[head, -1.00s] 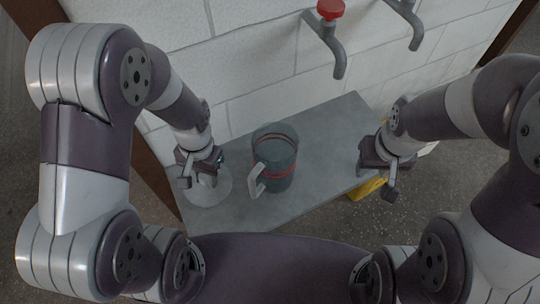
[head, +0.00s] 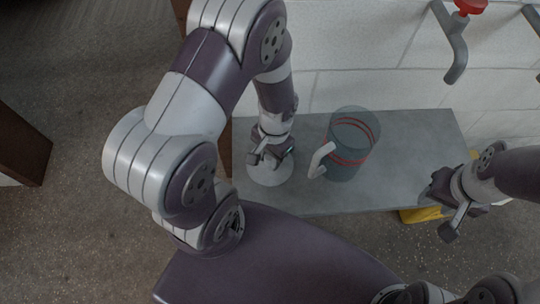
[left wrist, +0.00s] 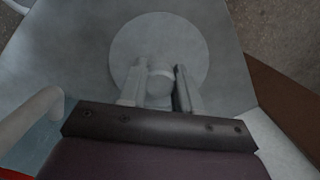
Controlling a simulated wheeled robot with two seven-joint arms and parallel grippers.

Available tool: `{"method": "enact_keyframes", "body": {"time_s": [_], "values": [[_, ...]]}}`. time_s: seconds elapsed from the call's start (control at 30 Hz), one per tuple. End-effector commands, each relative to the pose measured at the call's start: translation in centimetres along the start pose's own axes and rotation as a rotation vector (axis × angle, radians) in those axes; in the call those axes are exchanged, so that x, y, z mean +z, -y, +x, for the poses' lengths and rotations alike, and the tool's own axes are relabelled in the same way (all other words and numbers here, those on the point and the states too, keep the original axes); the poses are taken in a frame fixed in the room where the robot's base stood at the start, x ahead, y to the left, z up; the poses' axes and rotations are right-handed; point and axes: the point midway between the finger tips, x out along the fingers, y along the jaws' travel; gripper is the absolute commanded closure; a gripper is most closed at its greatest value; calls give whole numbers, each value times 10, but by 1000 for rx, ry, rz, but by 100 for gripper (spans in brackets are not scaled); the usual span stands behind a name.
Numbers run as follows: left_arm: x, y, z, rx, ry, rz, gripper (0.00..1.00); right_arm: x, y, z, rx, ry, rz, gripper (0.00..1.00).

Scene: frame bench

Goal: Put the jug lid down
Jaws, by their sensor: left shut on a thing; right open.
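The jug lid (head: 268,176) is a pale round disc at the left end of the grey bench. It also shows in the left wrist view (left wrist: 190,48), with a knob at its middle. My left gripper (head: 268,157) is above the lid and shut on its knob, seen between the fingers (left wrist: 160,88) in the left wrist view. I cannot tell whether the lid touches the bench. The jug (head: 347,150) is clear bluish with red bands and a white handle, upright to the right of the lid. My right gripper (head: 447,215) is open and empty at the bench's right end.
The grey bench (head: 410,165) is clear between the jug and my right gripper. A white block wall stands behind it, with a red-topped tap (head: 456,45) at the upper right. A yellow thing (head: 420,215) shows below the bench's front right.

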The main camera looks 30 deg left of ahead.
Motion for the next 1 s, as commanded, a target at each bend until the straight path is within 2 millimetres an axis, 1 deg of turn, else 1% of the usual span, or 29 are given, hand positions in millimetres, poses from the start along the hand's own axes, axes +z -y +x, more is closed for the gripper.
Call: {"method": "enact_keyframes", "body": {"time_s": [0.03,0.07,0.1,0.13,0.37,0.47,0.57,0.7,0.8,0.9,1.0], "values": [[0,0,2,0,1,0,97,0,0,1,0,0,0,57],[0,0,2,0,1,0,58,0,0,1,0,0,0,57],[0,0,1,0,0,0,45,0,0,0,0,0,0,57],[0,0,1,0,0,0,42,0,0,0,0,0,0,57],[0,0,1,0,0,0,42,0,0,0,0,0,0,57],[0,0,-7,0,-2,0,42,0,0,-5,0,0,0,57],[1,0,-31,-1,-2,0,42,-2,0,-20,0,0,0,57],[0,0,-71,-1,-3,-1,42,-5,0,-42,0,0,0,57],[0,0,-95,-1,-2,-1,42,-6,0,-54,0,0,0,57],[0,0,-112,0,-1,-1,42,-7,0,-61,0,0,0,57],[0,0,-121,0,-2,-3,42,-8,0,-64,0,0,0,57]]}}
